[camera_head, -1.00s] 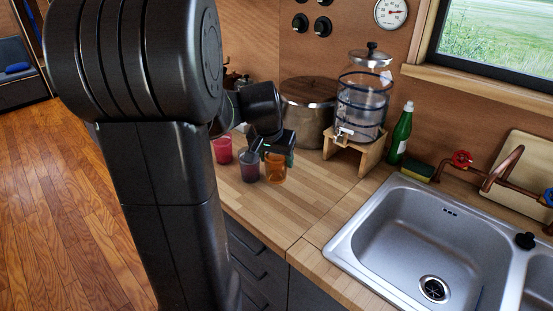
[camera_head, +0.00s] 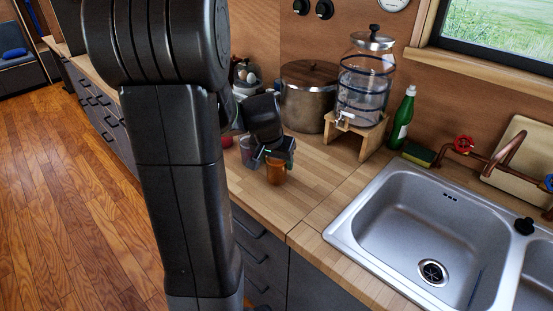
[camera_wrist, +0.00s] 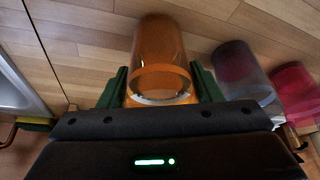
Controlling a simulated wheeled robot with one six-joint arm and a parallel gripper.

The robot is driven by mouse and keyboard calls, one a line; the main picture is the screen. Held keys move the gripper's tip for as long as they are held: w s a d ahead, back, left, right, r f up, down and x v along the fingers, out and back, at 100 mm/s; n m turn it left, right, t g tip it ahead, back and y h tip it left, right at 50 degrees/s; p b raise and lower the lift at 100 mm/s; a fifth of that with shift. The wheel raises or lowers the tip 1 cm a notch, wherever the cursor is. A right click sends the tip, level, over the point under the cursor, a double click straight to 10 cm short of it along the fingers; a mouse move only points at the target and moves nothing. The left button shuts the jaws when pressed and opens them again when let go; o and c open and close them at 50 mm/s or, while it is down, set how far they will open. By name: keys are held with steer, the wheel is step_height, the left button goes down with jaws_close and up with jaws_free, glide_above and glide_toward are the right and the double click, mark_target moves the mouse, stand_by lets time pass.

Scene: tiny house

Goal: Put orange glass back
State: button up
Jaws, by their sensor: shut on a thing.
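The orange glass (camera_head: 276,174) is over the wooden counter, near its front edge and left of the sink. It shows large and see-through in the wrist view (camera_wrist: 160,48). My gripper (camera_head: 273,158) is shut on it, with a green finger on each side of the glass in the wrist view (camera_wrist: 160,88). I cannot tell whether its base touches the counter. A purple-grey glass (camera_wrist: 240,70) and a pink glass (camera_wrist: 292,88) stand to its right in the wrist view. In the head view the purple-grey glass (camera_head: 247,154) is partly hidden by my gripper.
A steel pot with a wooden lid (camera_head: 308,100) and a glass dispenser (camera_head: 365,85) on a wooden stand (camera_head: 347,138) are behind. A green bottle (camera_head: 402,118) stands by the sink (camera_head: 420,230). The counter (camera_head: 310,180) between glass and sink is clear.

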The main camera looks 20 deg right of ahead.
steer(key=o, duration=1.3)
steer(key=shift+o, duration=0.2)
steer(key=shift+r, duration=0.1)
steer(key=shift+r, duration=0.2)
steer(key=v, duration=1.1)
steer(key=shift+s+r, duration=0.15)
steer(key=shift+r, duration=0.1)
steer(key=shift+a+f, duration=0.1)
steer(key=x, duration=1.2)
steer(key=shift+f, duration=0.35)
steer(key=shift+r+p, duration=0.3)
steer(key=shift+r, duration=0.75)
